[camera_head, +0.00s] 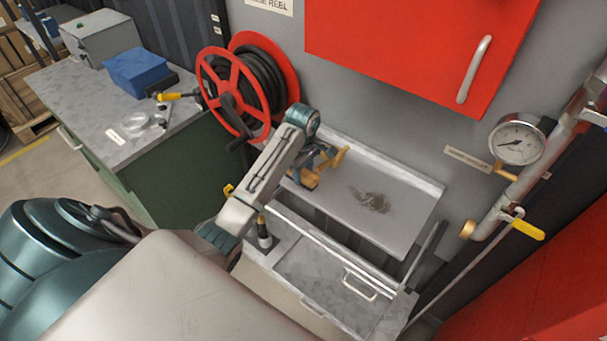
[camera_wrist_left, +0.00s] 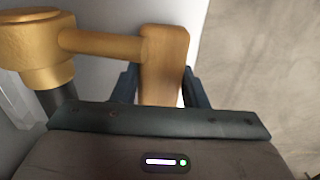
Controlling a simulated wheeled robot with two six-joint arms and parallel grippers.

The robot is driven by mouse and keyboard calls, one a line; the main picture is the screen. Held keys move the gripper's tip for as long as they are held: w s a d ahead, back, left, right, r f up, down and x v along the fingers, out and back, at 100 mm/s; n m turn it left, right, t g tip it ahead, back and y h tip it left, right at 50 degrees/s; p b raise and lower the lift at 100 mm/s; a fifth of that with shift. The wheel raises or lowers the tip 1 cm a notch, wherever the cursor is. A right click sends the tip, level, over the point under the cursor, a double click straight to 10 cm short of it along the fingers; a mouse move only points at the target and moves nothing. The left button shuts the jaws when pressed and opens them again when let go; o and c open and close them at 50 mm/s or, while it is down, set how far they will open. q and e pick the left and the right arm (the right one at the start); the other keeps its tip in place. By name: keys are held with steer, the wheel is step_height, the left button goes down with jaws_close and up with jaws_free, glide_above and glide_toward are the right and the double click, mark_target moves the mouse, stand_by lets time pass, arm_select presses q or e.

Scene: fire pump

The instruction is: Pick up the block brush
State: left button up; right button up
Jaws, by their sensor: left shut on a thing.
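My left gripper (camera_head: 318,167) is over the left part of a grey metal tray (camera_head: 405,235). In the left wrist view the gripper (camera_wrist_left: 162,88) is shut on the block-like end of a brass-coloured fitting (camera_wrist_left: 105,43). The fitting has a round knob on a dark post, joined by a bar to that end. The brass-coloured part (camera_head: 341,156) also shows beside the gripper in the head view, partly hidden by it. I cannot surely identify a block brush in either view. My right gripper is not in view.
A red hose reel (camera_head: 245,95) stands close behind my left arm. A green workbench (camera_head: 130,150) at left holds a blue box (camera_head: 137,70) and a yellow-handled tool (camera_head: 176,95). A red cabinet (camera_head: 410,45) hangs above the tray. A pipe with a gauge (camera_head: 517,140) stands at right.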

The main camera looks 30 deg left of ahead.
arm_select(q)
steer(key=s+a+b, duration=0.1)
steer(key=s+b, duration=0.2)
steer(key=s, duration=1.4)
steer(key=shift+s+a, duration=0.2)
steer(key=shift+s, duration=0.2)
